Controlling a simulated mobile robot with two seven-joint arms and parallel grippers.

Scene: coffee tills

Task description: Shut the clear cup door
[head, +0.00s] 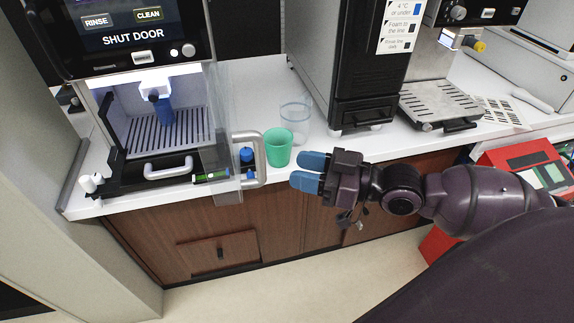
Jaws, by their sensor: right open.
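The clear cup door (223,128) of the coffee machine (132,40) stands swung open at the machine's right side, seen almost edge-on. Its pale bar handle (262,160) sticks out to the right at the counter's front edge. The machine's display reads "SHUT DOOR", and its lit cup bay (160,125) is uncovered. My right gripper (301,172) comes in from the right with its blue fingers pointing left. It is open and empty, a short way right of the handle and apart from it. My left gripper is not in view.
A green cup (278,147) and a clear cup (296,115) stand on the white counter just right of the handle. A blue-topped item (246,155) shows behind the handle. A black and grey unit (362,112) stands further right.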

